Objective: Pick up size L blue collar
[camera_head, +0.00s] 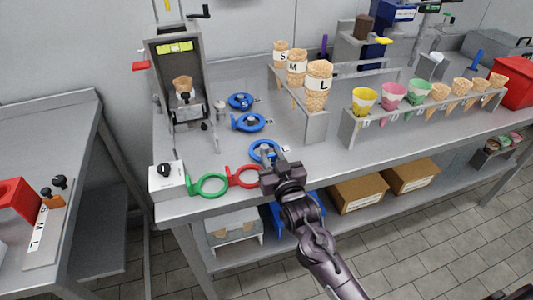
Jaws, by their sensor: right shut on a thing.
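Three blue ring-shaped collars with handles lie in a row on the metal table. The nearest blue collar (257,146) is partly hidden by my right gripper (268,160). The gripper reaches over the table's front edge and is shut on this collar. A small label (286,149) is beside it, too small to read for sure. The middle blue collar (249,123) and the far blue collar (240,101) lie behind it, untouched. My left gripper is not in view.
A red ring (243,178) and a green ring (209,186) lie close left of the gripper. A metal stand (313,125) holds cones marked S, M and L; a rack (403,121) holds more cones and colored cups. A press (181,80) stands at the back left.

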